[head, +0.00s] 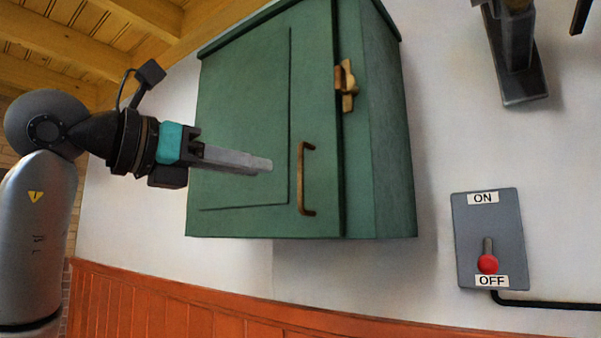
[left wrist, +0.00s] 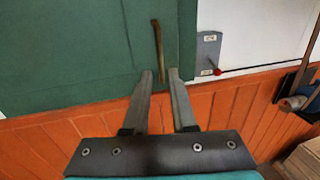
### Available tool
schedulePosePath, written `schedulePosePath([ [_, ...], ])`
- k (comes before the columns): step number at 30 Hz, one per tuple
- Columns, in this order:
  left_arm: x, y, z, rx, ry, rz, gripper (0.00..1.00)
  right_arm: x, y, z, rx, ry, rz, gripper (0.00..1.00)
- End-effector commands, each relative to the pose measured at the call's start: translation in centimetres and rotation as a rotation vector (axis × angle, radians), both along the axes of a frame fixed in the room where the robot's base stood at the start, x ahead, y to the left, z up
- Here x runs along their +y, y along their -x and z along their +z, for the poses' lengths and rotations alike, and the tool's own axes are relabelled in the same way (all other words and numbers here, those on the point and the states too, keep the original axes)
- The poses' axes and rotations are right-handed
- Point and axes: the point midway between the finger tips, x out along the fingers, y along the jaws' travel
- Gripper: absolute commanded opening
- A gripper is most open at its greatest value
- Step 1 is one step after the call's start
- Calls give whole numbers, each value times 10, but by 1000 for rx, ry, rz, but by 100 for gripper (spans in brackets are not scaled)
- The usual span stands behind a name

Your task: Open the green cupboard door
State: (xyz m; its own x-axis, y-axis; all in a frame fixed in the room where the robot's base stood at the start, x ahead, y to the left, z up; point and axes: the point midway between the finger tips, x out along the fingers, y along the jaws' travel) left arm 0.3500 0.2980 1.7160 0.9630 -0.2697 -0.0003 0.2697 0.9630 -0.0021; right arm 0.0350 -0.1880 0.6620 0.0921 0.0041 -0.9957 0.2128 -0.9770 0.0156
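The green cupboard (head: 380,150) hangs on the white wall, and its door (head: 245,90) looks shut. A brass bar handle (head: 303,180) stands upright near the door's right edge. A brass latch (head: 346,86) sits higher, at the edge between door and side. My left gripper (head: 268,165) is in front of the door, just left of the handle. In the left wrist view its two fingertips (left wrist: 160,75) are apart with nothing held. The handle (left wrist: 158,50) shows there beyond the tips, in line with the gap. My right gripper is not in view.
A grey switch box (head: 488,225) with a red-knobbed lever, marked ON and OFF, is on the wall right of the cupboard. Its black cable runs right. A dark metal fixture (head: 518,60) is at the upper right. Orange wood panelling (head: 200,305) runs below.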

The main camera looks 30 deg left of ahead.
Motion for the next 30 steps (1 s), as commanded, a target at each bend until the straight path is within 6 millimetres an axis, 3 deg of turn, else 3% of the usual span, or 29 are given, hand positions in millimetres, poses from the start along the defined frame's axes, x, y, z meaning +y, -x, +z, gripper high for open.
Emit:
schedulePosePath([
  [6, -14, -48, 1, 4, 1, -4, 25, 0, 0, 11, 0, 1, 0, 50],
  [13, -24, -82, 1, 3, 1, -3, 25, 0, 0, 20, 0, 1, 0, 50],
  [26, -27, -94, 0, 0, 0, -1, 25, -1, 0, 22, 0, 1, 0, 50],
  [30, -27, -94, 0, 0, 0, -2, 12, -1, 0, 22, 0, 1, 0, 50],
])
